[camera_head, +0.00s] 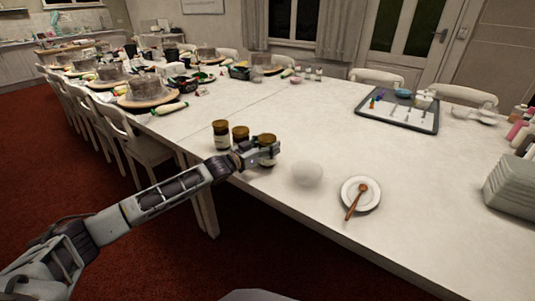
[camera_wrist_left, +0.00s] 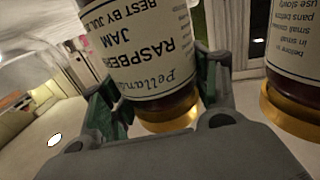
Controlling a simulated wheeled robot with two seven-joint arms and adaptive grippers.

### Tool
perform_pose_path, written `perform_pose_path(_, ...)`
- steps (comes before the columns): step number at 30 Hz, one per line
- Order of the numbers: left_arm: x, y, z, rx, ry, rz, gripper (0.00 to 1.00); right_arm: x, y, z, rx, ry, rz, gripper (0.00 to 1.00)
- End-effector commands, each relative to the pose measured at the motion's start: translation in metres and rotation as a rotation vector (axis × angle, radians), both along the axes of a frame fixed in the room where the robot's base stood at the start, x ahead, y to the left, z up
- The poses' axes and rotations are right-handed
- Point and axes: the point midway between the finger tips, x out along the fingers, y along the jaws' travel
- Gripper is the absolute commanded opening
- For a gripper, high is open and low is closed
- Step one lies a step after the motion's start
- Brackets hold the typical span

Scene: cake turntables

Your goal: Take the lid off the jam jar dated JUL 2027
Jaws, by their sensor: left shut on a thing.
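Three jam jars with gold lids stand in a row on the white table: the left jar (camera_head: 221,136), the middle jar (camera_head: 240,134) and the right jar (camera_head: 267,139). My left gripper (camera_head: 266,150) is shut on the right jar, one finger on each side. In the left wrist view this jar (camera_wrist_left: 150,45) appears upside down. Its label reads raspberry jam, best by JUL 20, with the rest of the year cut off. Its gold lid (camera_wrist_left: 167,121) is on, close to my gripper. My right gripper is not in view.
Another jar (camera_wrist_left: 295,70) stands close by in the left wrist view. Right of my gripper are a white round thing (camera_head: 307,173) and a white plate (camera_head: 373,203) with a wooden spoon (camera_head: 356,203). A dark-rimmed tray (camera_head: 407,121) lies farther back. The table middle is clear.

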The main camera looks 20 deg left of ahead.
Motion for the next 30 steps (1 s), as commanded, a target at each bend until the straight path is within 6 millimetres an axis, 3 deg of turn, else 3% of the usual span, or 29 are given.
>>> perform_pose_path(3, 0.0, 0.0, 0.003, -0.003, -0.004, -0.001, 0.13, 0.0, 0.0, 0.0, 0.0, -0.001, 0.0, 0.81)
perform_pose_path(17, 0.001, 0.0, 0.014, -0.001, -0.006, 0.0, 0.13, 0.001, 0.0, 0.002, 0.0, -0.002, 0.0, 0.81)
perform_pose_path(30, 0.0, 0.0, 0.07, -0.001, -0.008, -0.001, 0.13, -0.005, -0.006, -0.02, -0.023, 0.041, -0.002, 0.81)
